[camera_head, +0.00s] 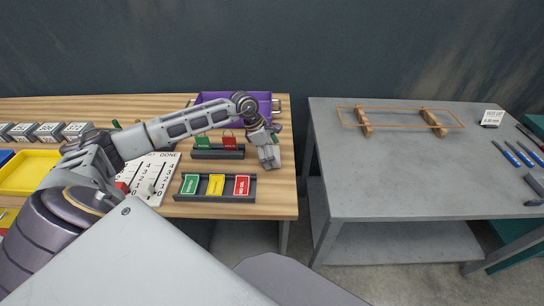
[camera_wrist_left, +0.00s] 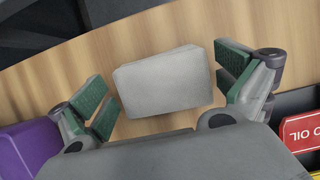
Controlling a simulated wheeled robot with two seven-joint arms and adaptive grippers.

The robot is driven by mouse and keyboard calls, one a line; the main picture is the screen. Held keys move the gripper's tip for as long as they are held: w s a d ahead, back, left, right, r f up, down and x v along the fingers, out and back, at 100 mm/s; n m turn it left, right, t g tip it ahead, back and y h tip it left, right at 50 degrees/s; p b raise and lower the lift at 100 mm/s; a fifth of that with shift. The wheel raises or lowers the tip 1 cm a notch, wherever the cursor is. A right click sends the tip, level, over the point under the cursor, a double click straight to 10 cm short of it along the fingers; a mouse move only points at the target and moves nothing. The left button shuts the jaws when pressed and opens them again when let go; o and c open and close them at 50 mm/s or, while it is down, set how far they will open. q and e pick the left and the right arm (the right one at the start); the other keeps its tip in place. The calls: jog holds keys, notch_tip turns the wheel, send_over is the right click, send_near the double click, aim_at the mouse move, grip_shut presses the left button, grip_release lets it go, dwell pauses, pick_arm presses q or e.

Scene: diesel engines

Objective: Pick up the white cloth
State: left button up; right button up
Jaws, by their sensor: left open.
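The white cloth (camera_wrist_left: 166,82) looks like a pale, folded block lying on the wooden table. In the head view the cloth (camera_head: 270,158) shows near the table's right edge, partly hidden by my gripper. My left gripper (camera_head: 266,137) is above it, pointing down. In the left wrist view the open fingers of my left gripper (camera_wrist_left: 165,92) stand on either side of the cloth, with gaps between pads and cloth. My right gripper does not show.
A purple bin (camera_head: 228,98) stands behind the gripper. A dark tray (camera_head: 213,196) with green, yellow and red labelled cards is in front, and a holder (camera_head: 214,153) with green and red tags is to the left. A grey table (camera_head: 410,180) stands at right across a gap.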

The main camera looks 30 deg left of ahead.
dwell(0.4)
pick_arm(q)
jog(key=c, duration=0.9)
jog(key=shift+r+b, duration=0.35)
jog(key=shift+r, duration=4.65)
jog(key=o, duration=0.3)
jog(key=shift+c, duration=0.9)
